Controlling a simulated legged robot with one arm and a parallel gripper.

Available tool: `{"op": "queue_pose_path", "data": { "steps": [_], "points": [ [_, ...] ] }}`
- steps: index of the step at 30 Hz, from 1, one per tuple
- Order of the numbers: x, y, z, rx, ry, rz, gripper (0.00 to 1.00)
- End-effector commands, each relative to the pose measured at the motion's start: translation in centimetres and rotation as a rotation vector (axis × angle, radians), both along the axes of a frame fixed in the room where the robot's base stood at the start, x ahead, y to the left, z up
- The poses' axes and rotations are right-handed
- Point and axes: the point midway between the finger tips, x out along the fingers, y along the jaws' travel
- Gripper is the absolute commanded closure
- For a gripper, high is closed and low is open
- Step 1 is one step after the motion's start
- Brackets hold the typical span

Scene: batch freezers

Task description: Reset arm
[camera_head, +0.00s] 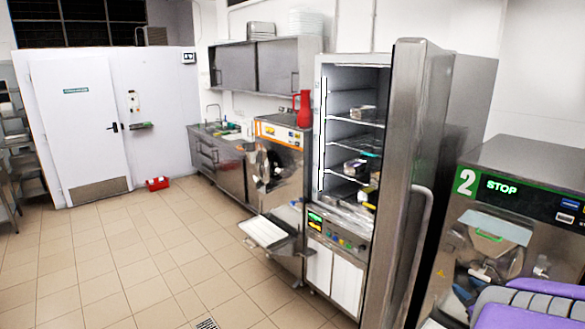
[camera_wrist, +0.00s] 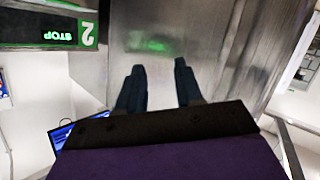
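My gripper (camera_wrist: 158,70) shows in the wrist view with its two dark fingers apart and nothing between them. A grey metal surface lies beyond the fingertips, with a faint green reflection. In the head view, purple and grey parts of my arm (camera_head: 530,305) fill the lower right corner; the fingers are not visible there. The arm is in front of the batch freezer marked 2 (camera_head: 520,200), whose green display reads STOP. That display (camera_wrist: 50,33) appears upside down at the upper left of the wrist view.
A tall cabinet (camera_head: 345,240) stands open, its steel door (camera_head: 415,160) swung toward me. Another machine (camera_head: 277,165) with a white tray (camera_head: 265,231) stands left of it. A red box (camera_head: 157,183) lies on the tiles by the white door (camera_head: 80,125). The tiled floor (camera_head: 110,260) at left is clear.

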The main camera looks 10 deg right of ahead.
Motion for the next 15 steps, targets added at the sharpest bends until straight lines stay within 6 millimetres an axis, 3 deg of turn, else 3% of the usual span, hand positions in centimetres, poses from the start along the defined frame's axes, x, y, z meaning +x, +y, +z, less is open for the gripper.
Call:
{"op": "queue_pose_path", "data": {
  "steps": [3,8,15],
  "points": [
    [1.0,0.1,-1.0,-0.066,0.065,-0.107,0.64],
    [0.8,0.7,-2.2,-0.097,0.161,-0.259,0.64],
    [-1.7,4.9,-5.9,-0.036,0.334,-0.431,0.64]
  ]
}}
